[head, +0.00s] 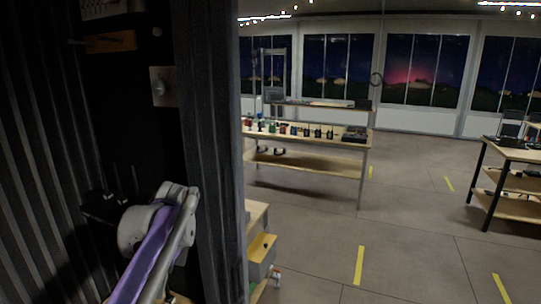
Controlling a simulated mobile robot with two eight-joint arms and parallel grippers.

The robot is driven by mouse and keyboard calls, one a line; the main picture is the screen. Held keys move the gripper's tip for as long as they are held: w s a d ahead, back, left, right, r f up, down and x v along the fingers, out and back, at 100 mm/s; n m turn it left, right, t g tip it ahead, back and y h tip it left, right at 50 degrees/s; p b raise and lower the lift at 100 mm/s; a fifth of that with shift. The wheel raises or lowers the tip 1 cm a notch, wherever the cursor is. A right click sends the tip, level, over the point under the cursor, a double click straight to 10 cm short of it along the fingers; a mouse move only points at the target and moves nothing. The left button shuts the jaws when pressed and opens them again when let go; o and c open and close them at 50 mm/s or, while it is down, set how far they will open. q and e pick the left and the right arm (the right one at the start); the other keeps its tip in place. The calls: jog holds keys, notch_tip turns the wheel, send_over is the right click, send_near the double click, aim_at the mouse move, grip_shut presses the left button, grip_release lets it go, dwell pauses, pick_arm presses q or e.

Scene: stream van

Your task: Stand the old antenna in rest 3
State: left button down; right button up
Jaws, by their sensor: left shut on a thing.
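My left gripper (104,206) is at the lower left, dark against a dark recess beside a black ribbed wall. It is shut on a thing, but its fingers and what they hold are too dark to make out. My purple and grey left arm reaches up to it from the bottom edge. I cannot pick out the old antenna or rest 3. My right gripper is not in view.
A dark upright post (212,150) stands just right of my left arm. A wooden block (110,42) and a metal plate (163,86) are on the dark wall above. A long workbench (310,163) with several small items stands beyond open floor; another table (515,153) is at right.

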pick_arm(q)
jog(key=d+f+n+g+h, duration=0.1)
jog(key=d+f+n, duration=0.2)
jog(key=f+n, duration=0.5)
jog(key=d+f+n+g+h, duration=0.2)
jog(key=f+n, duration=0.7)
jog(key=f, duration=1.3)
jog(key=shift+d+f, duration=0.4)
jog(key=shift+d, duration=0.4)
